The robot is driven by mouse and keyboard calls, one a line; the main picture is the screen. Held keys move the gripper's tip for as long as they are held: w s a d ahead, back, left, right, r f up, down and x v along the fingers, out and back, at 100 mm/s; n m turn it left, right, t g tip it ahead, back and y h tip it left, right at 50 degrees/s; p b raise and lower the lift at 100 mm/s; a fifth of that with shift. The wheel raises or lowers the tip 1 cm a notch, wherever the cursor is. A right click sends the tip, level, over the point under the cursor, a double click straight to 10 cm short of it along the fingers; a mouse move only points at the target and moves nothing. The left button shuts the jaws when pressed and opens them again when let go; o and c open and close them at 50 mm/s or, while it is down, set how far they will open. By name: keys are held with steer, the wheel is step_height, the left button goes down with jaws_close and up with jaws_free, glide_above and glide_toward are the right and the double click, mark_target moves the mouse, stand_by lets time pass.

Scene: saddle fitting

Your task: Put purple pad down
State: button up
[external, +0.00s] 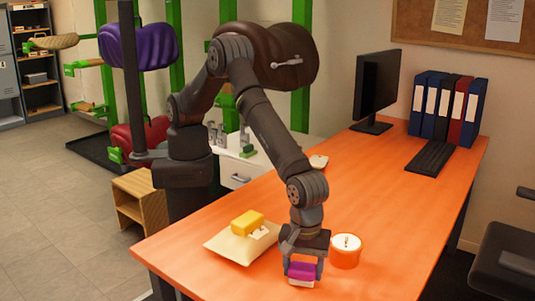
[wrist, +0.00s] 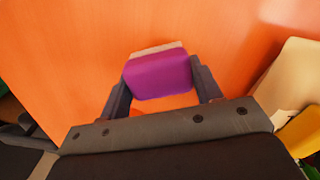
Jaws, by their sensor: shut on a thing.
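The purple pad (wrist: 158,77) is a small block with a purple top and a pale layer along one edge. My gripper (wrist: 160,85) is shut on it, one finger on each side, in the wrist view. In the external view the purple pad (external: 301,271) shows between the fingers of my gripper (external: 303,268), low over the front part of the orange table (external: 390,200). I cannot tell whether its underside touches the table.
A cream cushion (external: 228,247) with a yellow block (external: 247,222) on it lies left of my gripper. A keyboard (external: 430,157), monitor (external: 377,85) and binders (external: 447,105) are at the back. The table's right front is clear.

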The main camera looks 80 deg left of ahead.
mark_target(303, 265)
steer(key=shift+f, duration=0.35)
steer(key=shift+f, duration=0.2)
steer(key=o, duration=1)
steer(key=shift+c, duration=0.2)
step_height(303, 265, up, 12)
steer(key=shift+r, duration=0.2)
